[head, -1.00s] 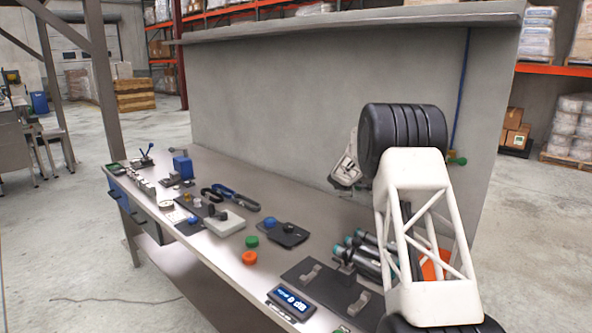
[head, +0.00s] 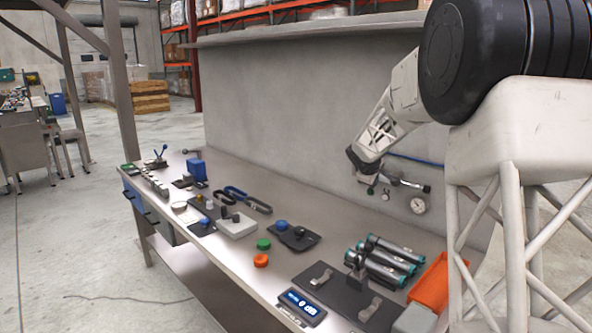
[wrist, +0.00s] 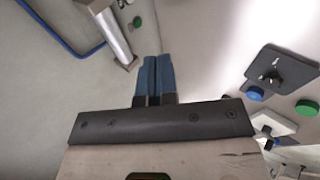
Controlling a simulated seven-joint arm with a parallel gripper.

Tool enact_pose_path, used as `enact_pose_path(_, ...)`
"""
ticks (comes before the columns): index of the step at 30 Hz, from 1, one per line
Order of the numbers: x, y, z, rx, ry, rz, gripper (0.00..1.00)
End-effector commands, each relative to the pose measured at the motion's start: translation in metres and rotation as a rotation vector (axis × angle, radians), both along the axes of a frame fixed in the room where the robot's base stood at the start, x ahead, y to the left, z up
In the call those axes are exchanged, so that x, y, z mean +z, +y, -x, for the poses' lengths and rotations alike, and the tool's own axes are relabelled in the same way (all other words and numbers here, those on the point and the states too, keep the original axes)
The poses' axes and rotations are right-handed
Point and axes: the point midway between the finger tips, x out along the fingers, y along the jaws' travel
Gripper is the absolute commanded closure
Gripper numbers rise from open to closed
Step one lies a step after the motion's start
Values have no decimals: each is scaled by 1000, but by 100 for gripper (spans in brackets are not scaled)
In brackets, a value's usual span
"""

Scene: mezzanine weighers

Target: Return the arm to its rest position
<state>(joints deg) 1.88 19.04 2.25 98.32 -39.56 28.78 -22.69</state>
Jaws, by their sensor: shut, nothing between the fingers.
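My gripper (wrist: 152,78) shows in the wrist view with its two blue fingers together and nothing between them. It points toward the grey back wall and bench, apart from any object. In the head view my arm comes in from the upper right and reaches down over the bench (head: 262,215), its far end in front of the back panel (head: 290,110). The fingers cannot be made out clearly there.
A pressure gauge (head: 417,205) and pipework sit by the panel near my arm's end. Below are teal-ended cylinders (head: 385,262), an orange bin (head: 430,285), a dark plate with clamps (head: 340,292), and green (head: 263,244) and orange (head: 261,260) knobs. Open air lies left of my arm.

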Motion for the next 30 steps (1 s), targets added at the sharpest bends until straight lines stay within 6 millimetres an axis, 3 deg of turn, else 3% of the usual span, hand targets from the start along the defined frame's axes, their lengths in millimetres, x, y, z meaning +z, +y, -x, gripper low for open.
enact_pose_path(15,49,12,138,-180,18,-149,100)
enact_pose_path(30,69,26,275,-347,48,-292,100)
